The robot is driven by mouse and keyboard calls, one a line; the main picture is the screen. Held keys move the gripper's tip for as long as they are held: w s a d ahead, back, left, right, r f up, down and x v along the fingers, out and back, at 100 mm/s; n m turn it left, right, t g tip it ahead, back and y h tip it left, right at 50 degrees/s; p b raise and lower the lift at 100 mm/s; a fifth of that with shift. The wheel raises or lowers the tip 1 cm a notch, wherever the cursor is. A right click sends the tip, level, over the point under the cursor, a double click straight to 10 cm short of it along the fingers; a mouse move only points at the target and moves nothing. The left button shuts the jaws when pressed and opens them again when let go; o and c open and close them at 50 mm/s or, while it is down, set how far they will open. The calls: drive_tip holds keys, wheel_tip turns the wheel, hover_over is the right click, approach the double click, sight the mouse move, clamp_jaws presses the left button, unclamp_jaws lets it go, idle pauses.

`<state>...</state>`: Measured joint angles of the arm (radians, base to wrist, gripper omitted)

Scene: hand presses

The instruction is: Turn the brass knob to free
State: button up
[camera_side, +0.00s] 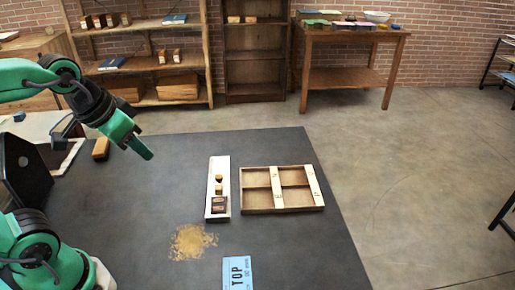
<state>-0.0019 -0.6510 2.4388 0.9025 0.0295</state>
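A narrow pale board (217,165) lies on the dark table, left of a compartmented wooden tray. Two small yellowish-brown pieces (219,183) sit along its middle; either may be the brass knob, but they are too small to tell. A dark brown block (218,205) sits at the board's near end. No knob setting can be read. My gripper (144,149) is above the table, up and left of the board and apart from it. Its green tip points down to the right. Only one finger shows clearly, and no held object is visible.
The wooden tray (243,195) has pale marked strips across it. A small wooden block (101,148) is at the left. The table between my gripper and the board is clear.

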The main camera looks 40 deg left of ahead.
drive_tip(key=w+f+m+g, duration=0.2)
drive_tip(key=w+f+g, duration=0.1)
drive_tip(key=w, duration=0.8)
drive_tip(key=m+g, duration=0.1)
drive_tip(key=g, duration=0.1)
hover_over(219, 176)
wheel_tip(219, 176, down, 11)
drive_tip(key=shift+d+f, duration=0.1)
drive_tip(key=shift+f, duration=0.05)
drive_tip(key=shift+f, duration=3.9)
clamp_jaws()
